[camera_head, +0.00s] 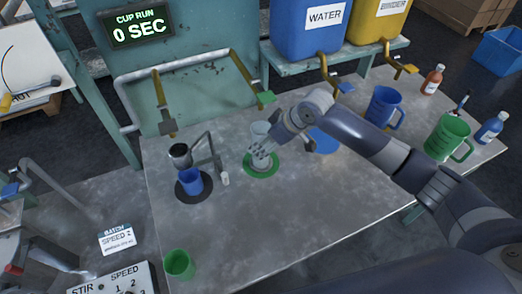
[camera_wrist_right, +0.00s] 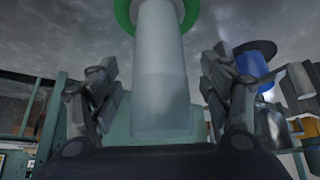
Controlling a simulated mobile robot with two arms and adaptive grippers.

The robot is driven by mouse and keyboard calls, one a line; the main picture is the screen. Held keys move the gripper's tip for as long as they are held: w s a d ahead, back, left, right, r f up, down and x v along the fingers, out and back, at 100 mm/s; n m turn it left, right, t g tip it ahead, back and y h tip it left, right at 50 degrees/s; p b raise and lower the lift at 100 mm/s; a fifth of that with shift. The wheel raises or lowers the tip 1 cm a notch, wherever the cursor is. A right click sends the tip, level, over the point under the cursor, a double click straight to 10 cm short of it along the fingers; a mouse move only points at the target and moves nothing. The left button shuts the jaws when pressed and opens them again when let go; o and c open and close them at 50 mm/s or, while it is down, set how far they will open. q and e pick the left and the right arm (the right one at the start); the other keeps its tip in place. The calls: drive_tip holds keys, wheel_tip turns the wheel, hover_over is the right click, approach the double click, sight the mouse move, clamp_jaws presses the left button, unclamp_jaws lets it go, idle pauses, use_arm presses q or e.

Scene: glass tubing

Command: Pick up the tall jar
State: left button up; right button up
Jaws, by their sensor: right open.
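The tall jar (camera_head: 260,131) is pale and cloudy, and stands upright on a green round mat (camera_head: 261,171) on the metal table. My right gripper (camera_head: 264,152) reaches in from the right and hides part of the jar. In the right wrist view the jar (camera_wrist_right: 160,80) stands between the two spread fingers of this gripper (camera_wrist_right: 162,72), with a gap visible on each side. The green mat (camera_wrist_right: 122,12) shows at the top there. My left gripper is not in view.
A blue cup (camera_head: 191,181) stands on a dark disc under a bent metal pipe, left of the jar. A blue disc (camera_head: 323,140) lies to the right. Blue (camera_head: 384,107) and green (camera_head: 447,137) jugs stand farther right. The front middle is clear.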

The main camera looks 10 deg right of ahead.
drive_tip(key=shift+x, duration=1.45)
drive_tip(key=shift+c, duration=0.2)
drive_tip(key=c, duration=1.2)
drive_tip(key=shift+r, duration=0.1)
drive_tip(key=shift+c, duration=0.2)
